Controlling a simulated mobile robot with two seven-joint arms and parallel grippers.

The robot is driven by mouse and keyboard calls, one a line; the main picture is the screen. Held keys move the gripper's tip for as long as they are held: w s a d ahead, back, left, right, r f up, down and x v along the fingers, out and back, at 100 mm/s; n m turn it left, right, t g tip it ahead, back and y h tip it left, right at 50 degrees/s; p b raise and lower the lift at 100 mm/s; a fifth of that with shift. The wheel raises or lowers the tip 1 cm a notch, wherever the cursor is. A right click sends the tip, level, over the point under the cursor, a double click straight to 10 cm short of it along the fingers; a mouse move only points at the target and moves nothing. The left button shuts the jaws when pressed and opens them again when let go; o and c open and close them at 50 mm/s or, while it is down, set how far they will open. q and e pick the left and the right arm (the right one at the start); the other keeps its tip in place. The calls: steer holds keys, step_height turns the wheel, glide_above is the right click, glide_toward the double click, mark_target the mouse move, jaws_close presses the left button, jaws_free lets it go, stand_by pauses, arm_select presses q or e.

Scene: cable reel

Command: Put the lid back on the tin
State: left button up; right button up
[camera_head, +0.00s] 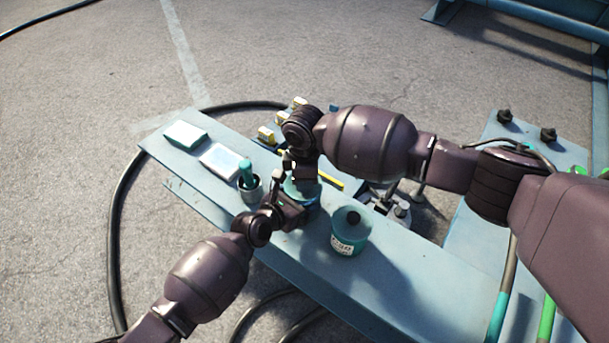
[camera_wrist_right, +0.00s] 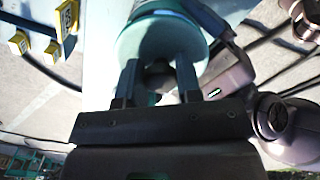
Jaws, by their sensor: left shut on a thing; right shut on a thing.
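A teal round tin (camera_head: 311,190) stands on the bench between my two grippers, largely hidden by them. My left gripper (camera_head: 293,207) is shut on its side from the lower left. My right gripper (camera_head: 302,177) points down above the tin. In the right wrist view, my right gripper (camera_wrist_right: 158,78) is shut on the dark knob of the teal round lid (camera_wrist_right: 165,38). The lid is over or on the tin; I cannot tell whether it touches the rim.
A dark cup (camera_head: 250,192) with a teal-handled tool stands left. Two flat boxes lie on the bench's (camera_head: 160,149) far left. Yellow-marked blocks (camera_head: 266,135) are behind.

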arm_select(q)
steer(key=shift+d+r, duration=0.15)
arm_select(e)
steer(key=shift+s+d+f, duration=0.1)
steer(key=shift+s+f, duration=0.1)
steer(key=shift+f, duration=0.35)
steer(key=shift+s+f, duration=0.2)
steer(key=shift+f, duration=0.35)
steer(key=o, duration=1)
steer(key=shift+o, duration=0.2)
steer(key=shift+r, duration=0.1)
steer(key=shift+r, duration=0.1)
step_height(320, 180, up, 12)
steer(key=shift+w, duration=0.15)
arm_select(q)
steer(key=shift+f, duration=0.2)
arm_select(e)
steer(key=shift+r, duration=0.1)
arm_select(q)
steer(key=o, duration=1)
